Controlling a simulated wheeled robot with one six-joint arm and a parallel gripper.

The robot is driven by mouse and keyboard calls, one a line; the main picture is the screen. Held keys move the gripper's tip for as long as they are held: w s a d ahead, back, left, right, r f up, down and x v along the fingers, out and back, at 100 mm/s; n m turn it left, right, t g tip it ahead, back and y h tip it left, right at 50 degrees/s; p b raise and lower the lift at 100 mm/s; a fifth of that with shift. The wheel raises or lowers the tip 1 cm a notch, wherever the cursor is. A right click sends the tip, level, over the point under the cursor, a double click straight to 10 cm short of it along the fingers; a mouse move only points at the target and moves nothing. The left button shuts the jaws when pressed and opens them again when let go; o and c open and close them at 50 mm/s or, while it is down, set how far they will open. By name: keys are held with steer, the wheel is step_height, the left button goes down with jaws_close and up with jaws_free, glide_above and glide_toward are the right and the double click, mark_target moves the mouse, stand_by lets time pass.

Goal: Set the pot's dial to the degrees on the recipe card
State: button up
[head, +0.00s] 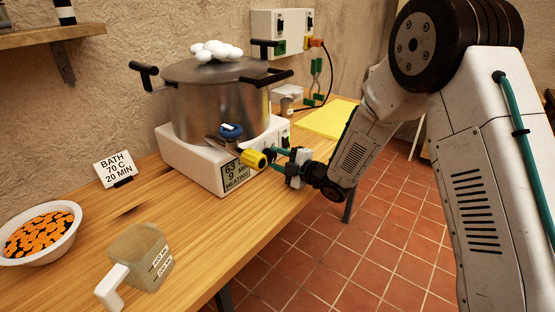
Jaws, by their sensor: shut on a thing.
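The recipe card (115,169) stands on the bench at left and reads "BATH 70 C 20 MIN". The steel pot (205,105) sits on a white heater base (190,163). The base's display (236,176) shows 63, a 9 with an M, and "HEATING"; its edge is partly cut off from view. A yellow knob (253,159), seemingly the dial, sticks out at the base's front. My gripper (271,158) is at this knob, its teal fingers shut on it. The knob's face and any marks on it cannot be read.
A blue-topped fitting (231,131) is close above the knob. A measuring jug (141,258) and a bowl of orange slices (42,233) stand on the bench at front left. A yellow mat (327,119) lies at right. Bare wood lies between card and jug.

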steer(key=o, duration=1)
steer(key=shift+d, duration=0.1)
steer(key=v, duration=0.7)
steer(key=shift+s+d, duration=0.25)
steer(key=shift+d, duration=0.05)
